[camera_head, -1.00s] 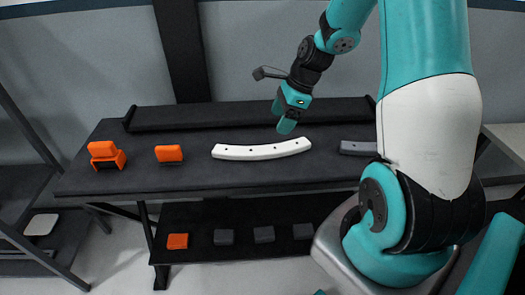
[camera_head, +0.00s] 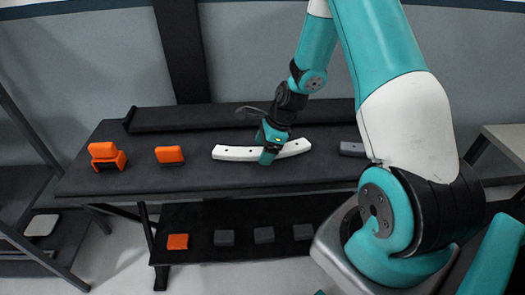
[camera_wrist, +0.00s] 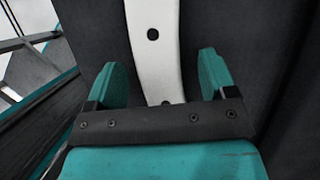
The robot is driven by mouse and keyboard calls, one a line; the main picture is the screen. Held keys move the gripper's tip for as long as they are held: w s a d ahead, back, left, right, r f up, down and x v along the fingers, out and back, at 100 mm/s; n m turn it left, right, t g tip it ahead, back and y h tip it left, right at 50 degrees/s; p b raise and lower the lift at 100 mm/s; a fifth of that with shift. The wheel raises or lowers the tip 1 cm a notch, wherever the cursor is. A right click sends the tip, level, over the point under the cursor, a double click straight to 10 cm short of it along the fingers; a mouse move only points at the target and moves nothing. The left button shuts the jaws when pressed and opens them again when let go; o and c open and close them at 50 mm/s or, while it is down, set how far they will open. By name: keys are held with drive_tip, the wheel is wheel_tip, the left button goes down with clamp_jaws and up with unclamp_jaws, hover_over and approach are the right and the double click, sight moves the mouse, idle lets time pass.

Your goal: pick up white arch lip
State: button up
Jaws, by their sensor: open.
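The white arch lip (camera_head: 235,153) is a curved white strip with dark holes, lying on the dark table. In the wrist view the white arch lip (camera_wrist: 152,50) runs up and down between my two fingers. My gripper (camera_head: 267,158) is over the middle of the strip in the head view and hides part of it. In the wrist view my gripper (camera_wrist: 160,78) is open, with one teal finger on each side of the strip and a gap visible on both sides. I cannot tell how far the fingertips are above the tabletop.
An orange holder (camera_head: 106,156) and an orange block (camera_head: 169,154) stand left on the table (camera_head: 130,182). A grey piece (camera_head: 352,148) lies to the right, partly behind my arm. A raised ledge (camera_head: 190,117) runs along the back. Several small blocks sit on the lower shelf.

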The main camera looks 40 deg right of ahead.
drive_tip(key=shift+c, duration=0.4)
drive_tip(key=c, duration=1)
drive_tip(key=shift+c, duration=0.2)
